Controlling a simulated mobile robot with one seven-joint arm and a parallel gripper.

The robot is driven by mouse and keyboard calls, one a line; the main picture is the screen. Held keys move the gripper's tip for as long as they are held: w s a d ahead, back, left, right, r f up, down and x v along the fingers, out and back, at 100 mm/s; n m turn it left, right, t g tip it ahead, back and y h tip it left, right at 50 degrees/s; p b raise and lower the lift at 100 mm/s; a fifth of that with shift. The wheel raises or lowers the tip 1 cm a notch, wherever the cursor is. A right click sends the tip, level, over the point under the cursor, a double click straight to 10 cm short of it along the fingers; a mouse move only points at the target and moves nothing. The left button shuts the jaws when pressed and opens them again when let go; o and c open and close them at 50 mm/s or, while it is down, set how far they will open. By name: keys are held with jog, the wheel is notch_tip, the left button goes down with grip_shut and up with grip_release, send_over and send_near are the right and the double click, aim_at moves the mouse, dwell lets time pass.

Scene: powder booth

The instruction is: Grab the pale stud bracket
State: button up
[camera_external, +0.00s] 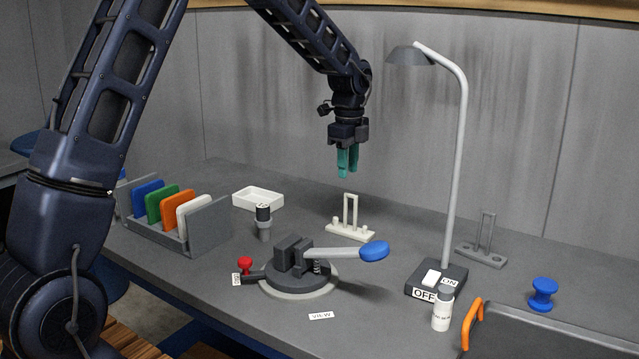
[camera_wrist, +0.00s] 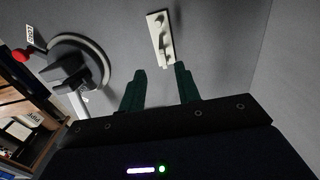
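The pale stud bracket (camera_external: 350,233) stands on the grey bench, a white base plate with low studs and an upright loop. In the wrist view the bracket (camera_wrist: 156,44) lies just beyond the fingertips, roughly centred between them. My gripper (camera_external: 347,172) hangs above the bracket with its green fingers pointing down. In the wrist view the two fingers of my gripper (camera_wrist: 159,69) are apart with nothing between them. A similar bracket in darker grey (camera_external: 482,255) stands further right, beyond the lamp.
A clamp with a blue handle (camera_external: 374,251) sits in front of the bracket. A lamp (camera_external: 458,150) rises to its right. A capped cylinder (camera_external: 264,222), a white tray (camera_external: 258,199) and a rack of coloured plates (camera_external: 205,226) stand left. A blue knob (camera_external: 542,293) is far right.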

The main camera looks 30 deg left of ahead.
notch_tip(320, 180, down, 5)
send_over(349, 229)
jog(key=shift+s+f, duration=0.1)
jog(key=shift+f, duration=2.55)
jog(key=shift+c, duration=0.2)
grip_shut()
jog(key=shift+r, duration=0.1)
